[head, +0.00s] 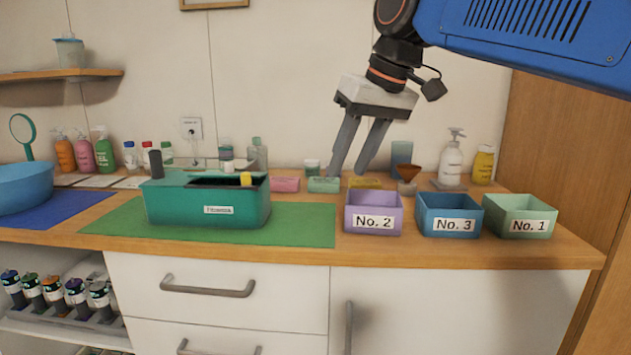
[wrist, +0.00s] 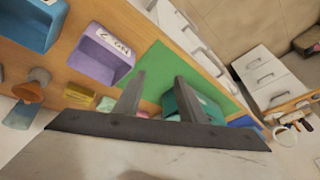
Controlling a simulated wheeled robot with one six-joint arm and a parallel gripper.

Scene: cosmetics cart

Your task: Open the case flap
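The teal case (head: 180,207) with a white label stands on a green mat (head: 305,225) on the counter. Its top shows a dark opening on the right part, with a yellow piece (head: 246,179) at its right end; I cannot tell how the flap lies. In the wrist view, part of the case (wrist: 175,105) shows behind a finger. My gripper (head: 347,172) is open and empty, pointing down above the back of the counter, right of the case and apart from it. In the wrist view, its two fingers (wrist: 158,85) are spread with nothing between them.
Purple (head: 373,221), blue (head: 449,216) and green (head: 519,217) labelled bins stand right of the mat. Small coloured blocks (head: 284,184) lie behind it. Several bottles line the wall. A blue bowl (head: 22,187) is at far left. The mat right of the case is bare.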

